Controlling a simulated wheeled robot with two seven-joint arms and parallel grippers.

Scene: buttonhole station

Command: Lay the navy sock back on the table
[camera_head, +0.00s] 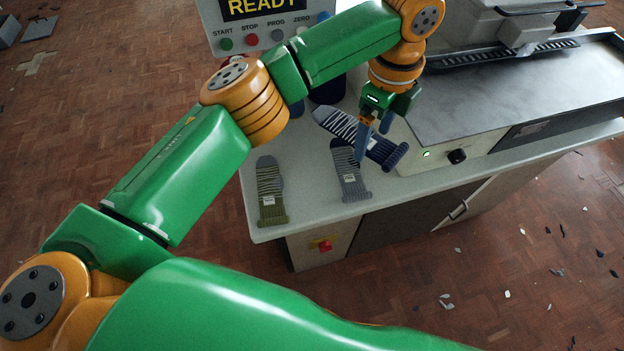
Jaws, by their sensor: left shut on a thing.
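The navy sock (391,153), with white stripes toward its left end, is at the middle of the table's near part (310,215). My left gripper (371,134) points down over it and is shut on it near its middle. The sock overlaps the upper part of a grey-blue striped sock (350,181) in the picture. I cannot tell whether it touches the table or hangs just above it. The fingers hide part of it. My right gripper is not in view.
An olive striped sock (268,187) lies to the left. A control panel (259,33) stands behind my left arm, with dark blue containers (328,90) near it. A grey machine (520,85) fills the table's right side. Bare table shows between the olive and grey-blue socks.

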